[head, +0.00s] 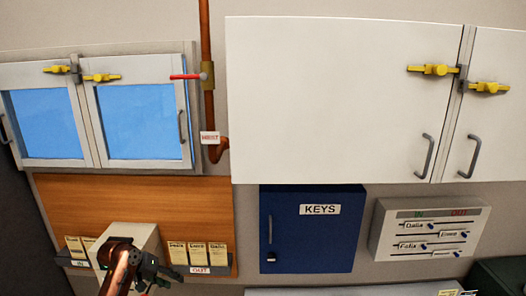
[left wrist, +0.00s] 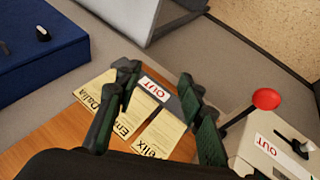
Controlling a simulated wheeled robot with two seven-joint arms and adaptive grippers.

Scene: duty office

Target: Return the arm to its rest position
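My left gripper (head: 158,272) is low at the left in the head view, in front of the wooden board. In the left wrist view its two dark fingers (left wrist: 160,85) are spread apart with nothing between them. Cream name cards (left wrist: 115,100) and a white OUT label show beyond the fingers, apart from them as far as I can tell. My left arm covers part of a beige box (head: 143,238) in the head view. My right gripper is in neither view.
A card rack with an OUT label (head: 200,270) is right of my gripper. The blue KEYS cabinet (head: 285,235) is shut. An IN/OUT board (head: 425,222) hangs at right. White cupboards (head: 325,90) and a blue-paned cabinet (head: 140,120) are above. A red-knobbed lever (left wrist: 266,99) stands close at right.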

